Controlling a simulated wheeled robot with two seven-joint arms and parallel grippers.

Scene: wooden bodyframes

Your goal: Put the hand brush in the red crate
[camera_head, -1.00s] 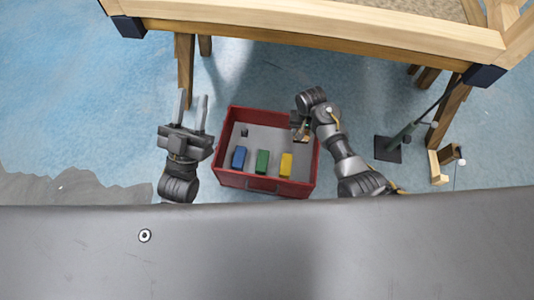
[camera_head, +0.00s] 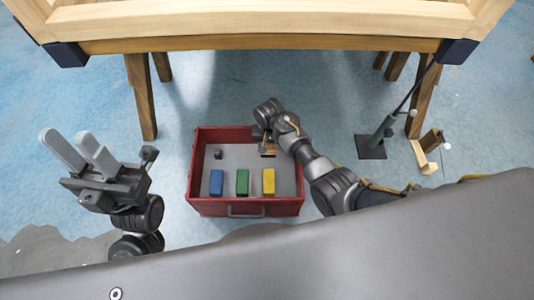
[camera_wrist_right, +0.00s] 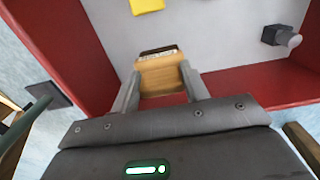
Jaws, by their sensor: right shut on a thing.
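The red crate (camera_head: 196,171) stands on the blue floor in the middle of the head view, and its red wall (camera_wrist_right: 60,45) shows in the right wrist view. My right gripper (camera_wrist_right: 160,85) is shut on the hand brush (camera_wrist_right: 162,74), a wooden block with a dark end. In the head view the brush (camera_head: 268,151) is partly hidden by my right gripper (camera_head: 266,142), over the back right part of the crate. I cannot tell whether it touches the crate floor. My left gripper (camera_head: 80,150) is open and empty, left of the crate.
A blue block (camera_head: 216,183), a green block (camera_head: 242,183) and a yellow block (camera_head: 268,181) stand in the crate's front part. A small dark item (camera_head: 218,154) is at its back left. A wooden frame (camera_head: 250,44) stands behind. A dark-based stand (camera_head: 371,147) is right.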

